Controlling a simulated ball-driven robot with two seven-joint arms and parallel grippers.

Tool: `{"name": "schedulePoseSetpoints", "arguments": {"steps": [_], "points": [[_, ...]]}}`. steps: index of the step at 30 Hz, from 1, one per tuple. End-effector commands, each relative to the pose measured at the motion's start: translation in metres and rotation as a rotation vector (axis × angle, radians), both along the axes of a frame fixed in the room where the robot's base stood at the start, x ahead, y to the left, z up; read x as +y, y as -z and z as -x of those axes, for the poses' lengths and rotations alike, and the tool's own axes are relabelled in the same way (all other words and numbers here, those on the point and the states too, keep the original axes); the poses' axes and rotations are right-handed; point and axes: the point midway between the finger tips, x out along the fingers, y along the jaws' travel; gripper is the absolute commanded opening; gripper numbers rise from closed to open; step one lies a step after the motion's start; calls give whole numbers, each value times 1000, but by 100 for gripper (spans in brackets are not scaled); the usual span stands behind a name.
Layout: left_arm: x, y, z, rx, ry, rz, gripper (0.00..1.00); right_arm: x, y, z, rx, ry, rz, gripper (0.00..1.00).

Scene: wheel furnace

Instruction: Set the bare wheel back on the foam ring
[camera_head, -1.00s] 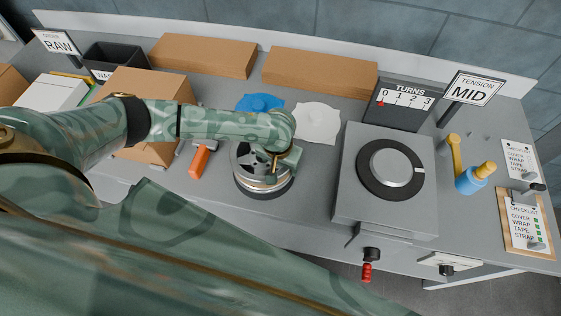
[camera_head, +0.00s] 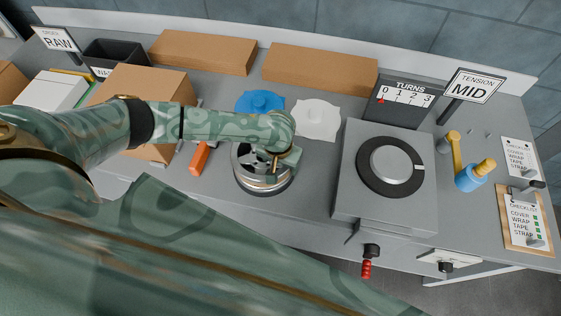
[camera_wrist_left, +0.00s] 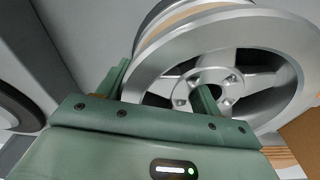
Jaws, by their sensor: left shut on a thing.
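The bare silver spoked wheel (camera_head: 249,160) is at the front middle of the bench, lying about flat. A dark ring edge, which looks like the foam ring (camera_head: 268,194), shows under it. I cannot tell whether the wheel rests fully on it. My left gripper (camera_head: 288,160) is shut on the wheel's rim at its right side. In the left wrist view, one finger is outside the rim and one inside, with the wheel (camera_wrist_left: 240,45) filling the upper right. My right gripper is not in view.
A grey turntable machine (camera_head: 350,205) stands to the right, with a blue-and-yellow crank (camera_head: 470,178) beyond it. An orange-handled tool (camera_head: 199,158) lies left of the wheel. A blue cover (camera_head: 260,102) and a white cover (camera_head: 316,120) lie behind. Cardboard boxes (camera_head: 320,72) line the back.

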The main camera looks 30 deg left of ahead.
Motion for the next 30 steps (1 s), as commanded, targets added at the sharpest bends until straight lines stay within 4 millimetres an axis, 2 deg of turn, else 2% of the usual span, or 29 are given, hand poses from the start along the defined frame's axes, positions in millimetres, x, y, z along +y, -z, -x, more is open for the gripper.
{"name": "schedulePoseSetpoints", "arguments": {"steps": [17,18,21,30], "points": [[0,2,-1,-1,1,-1,15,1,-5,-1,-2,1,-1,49],[0,3,-1,-2,1,-1,68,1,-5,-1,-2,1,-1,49],[0,3,-1,-2,1,-1,91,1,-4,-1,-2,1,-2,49],[0,2,1,1,0,-1,91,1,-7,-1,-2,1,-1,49]]}}
